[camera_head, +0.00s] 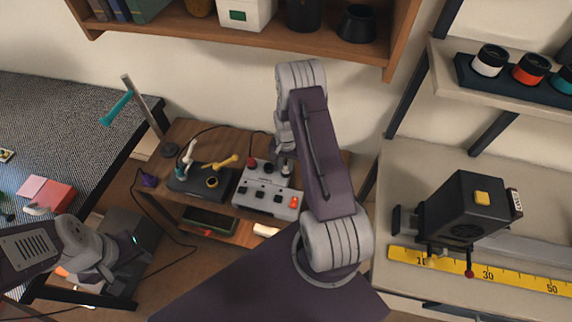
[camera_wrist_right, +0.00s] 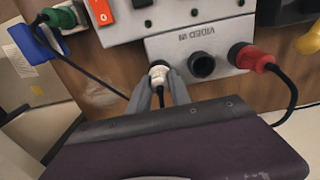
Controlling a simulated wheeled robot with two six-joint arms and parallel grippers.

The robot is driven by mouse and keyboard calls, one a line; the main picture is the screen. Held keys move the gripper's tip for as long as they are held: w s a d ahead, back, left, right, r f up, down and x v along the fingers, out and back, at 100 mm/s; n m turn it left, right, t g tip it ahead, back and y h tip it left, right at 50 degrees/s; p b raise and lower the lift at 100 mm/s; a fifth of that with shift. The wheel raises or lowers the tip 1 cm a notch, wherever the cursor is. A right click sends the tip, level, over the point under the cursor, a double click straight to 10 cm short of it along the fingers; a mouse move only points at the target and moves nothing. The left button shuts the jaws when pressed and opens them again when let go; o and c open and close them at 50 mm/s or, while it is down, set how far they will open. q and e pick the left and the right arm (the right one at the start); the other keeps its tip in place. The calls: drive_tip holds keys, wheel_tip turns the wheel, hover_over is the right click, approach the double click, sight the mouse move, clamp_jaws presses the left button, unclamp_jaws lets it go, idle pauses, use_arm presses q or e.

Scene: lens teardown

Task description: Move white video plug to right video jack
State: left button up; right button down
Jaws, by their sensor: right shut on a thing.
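The white video plug (camera_wrist_right: 158,70) shows in the right wrist view, between the fingers of my right gripper (camera_wrist_right: 160,90), which is shut on it. A black cable hangs from the plug between the fingers. The plug is at the left end of the VIDEO IN panel (camera_wrist_right: 190,43), whose lettering appears upside down. I cannot tell how deeply it is seated. The middle jack (camera_wrist_right: 201,65) is black and empty; a red plug (camera_wrist_right: 242,57) sits at the right end. In the head view my right gripper (camera_head: 285,165) is behind the console. My left gripper (camera_head: 122,265) hangs at lower left, its jaws unclear.
The grey console (camera_head: 265,197) stands on a wooden cabinet, with a black joystick unit (camera_head: 203,182) to its left. A green plug (camera_wrist_right: 62,17) and a blue piece (camera_wrist_right: 28,43) are left of the panel. A red cable plug's black cord loops at the right.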

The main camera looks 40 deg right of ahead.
drive_tip(key=c, duration=1.1)
unclamp_jaws()
wheel_tip(320, 180, up, 9)
drive_tip(key=shift+r, duration=0.1)
